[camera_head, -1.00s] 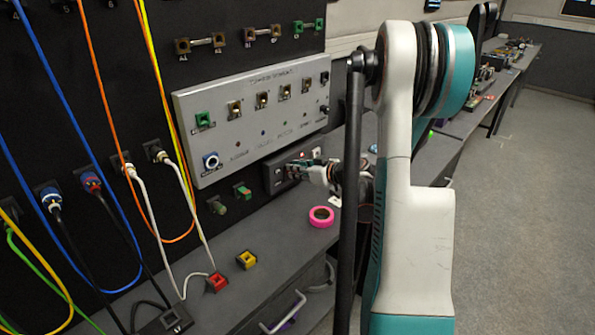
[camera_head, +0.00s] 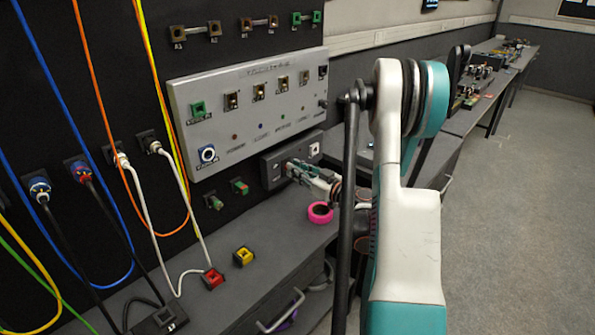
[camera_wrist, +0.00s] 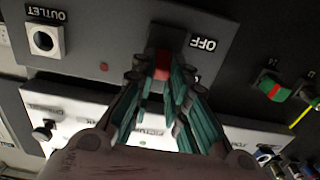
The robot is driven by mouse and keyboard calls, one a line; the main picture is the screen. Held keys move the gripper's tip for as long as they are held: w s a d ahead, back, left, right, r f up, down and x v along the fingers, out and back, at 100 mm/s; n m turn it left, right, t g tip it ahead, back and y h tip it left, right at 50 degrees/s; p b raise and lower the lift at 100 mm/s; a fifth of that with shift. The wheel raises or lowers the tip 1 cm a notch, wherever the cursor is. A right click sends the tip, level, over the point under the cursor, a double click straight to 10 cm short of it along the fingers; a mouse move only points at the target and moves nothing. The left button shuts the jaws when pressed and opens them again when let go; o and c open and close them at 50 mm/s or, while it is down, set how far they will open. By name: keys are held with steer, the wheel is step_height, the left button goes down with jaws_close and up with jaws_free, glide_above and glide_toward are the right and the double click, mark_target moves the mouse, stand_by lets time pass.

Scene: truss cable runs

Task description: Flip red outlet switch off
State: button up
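The red outlet switch (camera_wrist: 162,65) shows in the wrist view as a small red piece in a dark recess beside the OFF label. It sits on the dark grey outlet box (camera_head: 271,176), low on the black wall panel. My gripper (camera_wrist: 163,78) is right at the switch, its teal fingers on either side of the red piece. In the head view my gripper (camera_head: 290,169) reaches the box from the right and hides part of its face. Whether the fingertips press on the switch cannot be told. A small red lamp (camera_wrist: 104,67) on the box looks dim.
A white outlet socket (camera_wrist: 45,40) is on the same box. The grey control panel (camera_head: 185,110) is above it. Pink tape (camera_head: 320,212), a yellow block (camera_head: 243,256) and a red block (camera_head: 212,278) are on the bench. Cables hang at the left.

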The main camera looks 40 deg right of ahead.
steer(key=o, duration=0.4)
steer(key=shift+r, duration=5)
